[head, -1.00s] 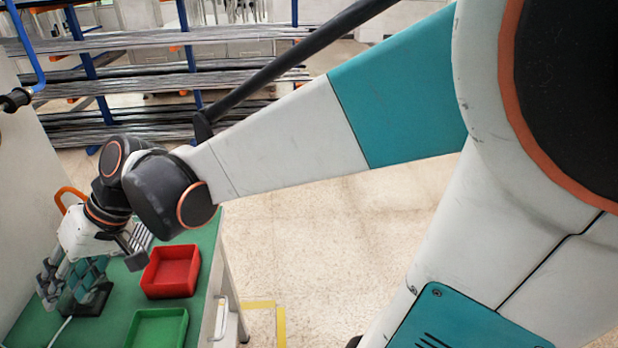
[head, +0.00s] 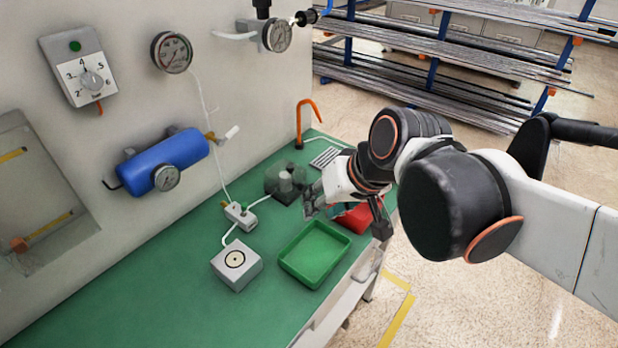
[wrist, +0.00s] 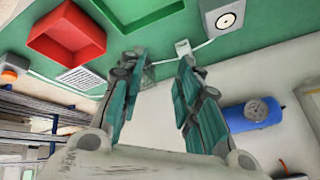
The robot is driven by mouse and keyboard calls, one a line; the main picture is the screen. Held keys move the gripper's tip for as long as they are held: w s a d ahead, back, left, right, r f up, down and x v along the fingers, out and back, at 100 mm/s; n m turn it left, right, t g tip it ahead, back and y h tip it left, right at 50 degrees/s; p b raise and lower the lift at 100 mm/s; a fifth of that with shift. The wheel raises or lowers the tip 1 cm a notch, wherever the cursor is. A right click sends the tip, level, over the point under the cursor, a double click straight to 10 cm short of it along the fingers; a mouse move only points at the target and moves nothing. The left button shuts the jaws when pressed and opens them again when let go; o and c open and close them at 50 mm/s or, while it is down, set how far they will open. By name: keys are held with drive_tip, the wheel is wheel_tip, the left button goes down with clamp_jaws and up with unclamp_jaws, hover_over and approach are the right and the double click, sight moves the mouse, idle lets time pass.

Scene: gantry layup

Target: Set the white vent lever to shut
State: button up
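A short white lever (head: 232,131) sticks out from a brass fitting at the right end of the blue tank (head: 165,158) on the wall. It angles up and to the right. I take it for the vent lever, but no label is readable. The tank also shows in the wrist view (wrist: 250,115); there I cannot make out the lever, which may be behind a finger. My gripper (head: 316,198) hangs above the green bench, right of the tank and apart from the lever. In the wrist view its fingers (wrist: 160,78) are spread, with nothing visible between them.
A green tray (head: 314,255), a partly hidden red tray (head: 356,217) and a grey box (head: 236,264) stand on the bench (head: 120,310). An orange hook (head: 307,112) rises at the back. Gauges (head: 172,53) and a dial box (head: 82,68) hang on the wall.

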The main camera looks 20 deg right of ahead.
idle(0.4)
drive_tip(key=n+g+y+p, duration=0.2)
drive_tip(key=y+p, duration=0.2)
drive_tip(key=y, duration=1.1)
approach(233, 131)
drive_tip(key=w+a+b, duration=0.1)
drive_tip(key=a, duration=0.2)
drive_tip(key=a+b, duration=0.1)
drive_tip(key=a, duration=0.2)
drive_tip(key=w+a+b, duration=0.1)
drive_tip(key=a, duration=0.2)
drive_tip(key=shift+w+a+f, duration=0.1)
drive_tip(key=shift+w+a, duration=0.25)
drive_tip(key=shift+a, duration=0.05)
drive_tip(key=shift+c, duration=0.6)
clamp_jaws()
